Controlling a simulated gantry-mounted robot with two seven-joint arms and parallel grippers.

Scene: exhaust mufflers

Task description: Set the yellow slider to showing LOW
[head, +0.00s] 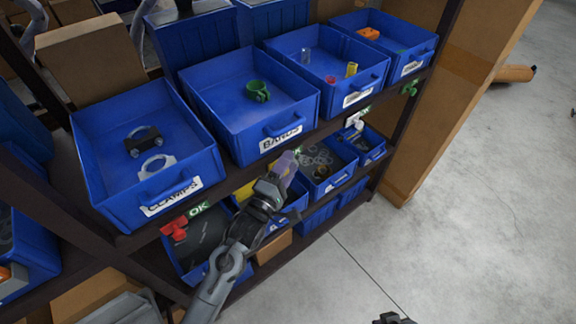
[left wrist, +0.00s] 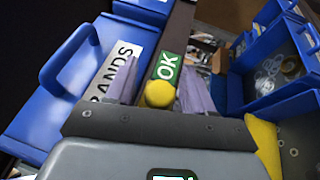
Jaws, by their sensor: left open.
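The yellow slider's round knob (left wrist: 160,94) shows in the left wrist view, at the shelf edge just below a green OK label (left wrist: 167,66). In the head view the knob is hidden behind my left gripper (head: 285,166). That gripper is open, its two pale purple fingers (left wrist: 160,98) on either side of the knob. I cannot tell whether they touch it. A piece of the OK label shows in the head view (head: 297,150). A dark part at the bottom edge of the head view may be my right gripper (head: 393,318); its jaws cannot be made out.
A red slider (head: 174,228) with an OK label, a white slider (head: 357,122) and a green slider (head: 409,89) sit along the same shelf edge. The BANDS bin (head: 300,115) is above my left gripper; lower bins (head: 330,185) are close below.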

